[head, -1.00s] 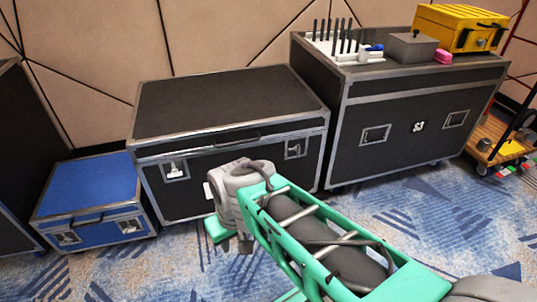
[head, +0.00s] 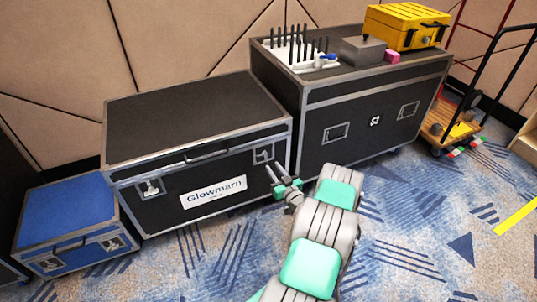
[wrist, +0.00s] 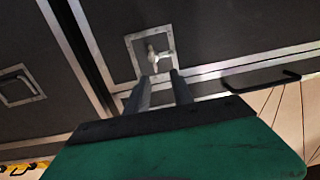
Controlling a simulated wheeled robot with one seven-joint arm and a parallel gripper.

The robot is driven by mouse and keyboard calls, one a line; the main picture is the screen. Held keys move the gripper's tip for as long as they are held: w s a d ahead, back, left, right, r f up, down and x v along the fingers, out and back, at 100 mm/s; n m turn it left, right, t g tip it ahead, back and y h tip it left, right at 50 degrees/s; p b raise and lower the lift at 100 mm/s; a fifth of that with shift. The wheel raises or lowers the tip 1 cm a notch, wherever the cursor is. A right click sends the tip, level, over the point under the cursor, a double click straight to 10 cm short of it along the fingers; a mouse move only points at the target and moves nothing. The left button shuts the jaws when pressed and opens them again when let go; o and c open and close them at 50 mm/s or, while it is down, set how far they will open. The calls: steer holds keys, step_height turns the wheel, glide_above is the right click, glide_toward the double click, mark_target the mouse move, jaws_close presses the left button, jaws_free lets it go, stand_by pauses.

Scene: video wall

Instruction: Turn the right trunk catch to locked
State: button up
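The black trunk (head: 160,208) with silver edges stands in the middle left, its lid down. Its right catch (head: 263,154) is a silver plate high on the front, near the right edge. In the wrist view the catch (wrist: 153,53) shows a small silver turn-piece in a square plate; whether it is locked I cannot tell. My gripper (head: 276,173) is just in front of and below the catch. In the wrist view its two fingers (wrist: 160,88) are apart, with nothing between them, and their tips are near the turn-piece. The left catch (head: 150,188) is clear of my arm.
The trunk's lid handle (head: 206,155) lies between the catches. A taller black case (head: 350,150) stands close on the right, with a yellow box (head: 403,29) on top. A blue case (head: 68,215) is at the left. Patterned carpet (head: 210,260) in front is free.

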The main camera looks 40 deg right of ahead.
mark_target(266, 156)
steer(key=x, duration=0.2)
steer(key=b+x, duration=0.1)
steer(key=x, duration=0.2)
steer(key=d+x, duration=0.1)
steer(key=x, duration=0.1)
steer(key=shift+f+b, duration=0.1)
steer(key=shift+b, duration=0.3)
steer(key=shift+c, duration=0.2)
jaws_close()
